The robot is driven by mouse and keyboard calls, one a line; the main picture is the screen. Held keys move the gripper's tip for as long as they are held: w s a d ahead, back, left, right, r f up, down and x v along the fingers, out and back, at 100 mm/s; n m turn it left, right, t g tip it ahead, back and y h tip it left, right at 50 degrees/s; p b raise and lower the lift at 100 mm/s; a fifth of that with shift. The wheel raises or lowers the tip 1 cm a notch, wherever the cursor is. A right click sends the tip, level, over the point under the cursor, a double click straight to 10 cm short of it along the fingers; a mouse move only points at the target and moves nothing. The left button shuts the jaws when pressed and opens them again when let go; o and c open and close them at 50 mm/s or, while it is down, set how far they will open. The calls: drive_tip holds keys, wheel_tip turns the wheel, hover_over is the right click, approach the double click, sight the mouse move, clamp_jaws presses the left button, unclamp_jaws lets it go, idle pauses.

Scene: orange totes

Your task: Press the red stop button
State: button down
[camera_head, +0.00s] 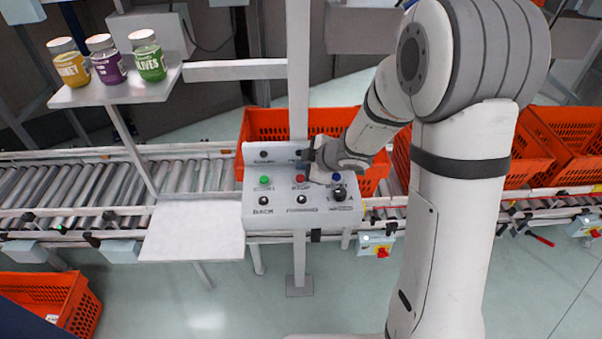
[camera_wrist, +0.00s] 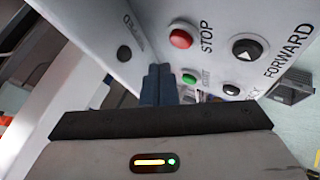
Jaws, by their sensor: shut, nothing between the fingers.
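The red stop button (camera_head: 300,179) is on the sloped face of a grey control box (camera_head: 258,220), between a green button (camera_head: 264,180) and a blue button (camera_head: 336,178). In the wrist view the red button (camera_wrist: 181,39) stands beside the word STOP, in plain sight. My gripper (camera_head: 308,157) is over the upper part of the box, just above the red button in the head view. In the wrist view its fingers (camera_wrist: 159,72) are together and empty, pointing at the box face, with tips below and left of the red button. I see no contact with the button.
A black arrow button (camera_wrist: 247,49) marked FORWARD is near the red one. An orange tote (camera_head: 262,122) stands on the roller conveyor (camera_head: 190,178) behind the box. A shelf (camera_head: 115,93) with three jars is at upper left. A bare white plate (camera_head: 195,230) lies left of the box.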

drive_tip(key=shift+r+p, duration=1.55)
drive_tip(key=shift+r, duration=0.3)
drive_tip(key=shift+f, duration=0.1)
drive_tip(key=s+d+r+m+t+h+b, duration=0.3)
drive_tip(key=d+r+m+h, duration=0.5)
drive_tip(key=d, duration=0.6)
drive_tip(key=s+d+r+m+g+y+b, duration=0.1)
drive_tip(key=s+m+g, duration=0.5)
drive_tip(key=s, duration=1.7)
drive_tip(key=r+m+b, duration=0.1)
drive_tip(key=m, duration=0.3)
drive_tip(key=shift+d, duration=0.25)
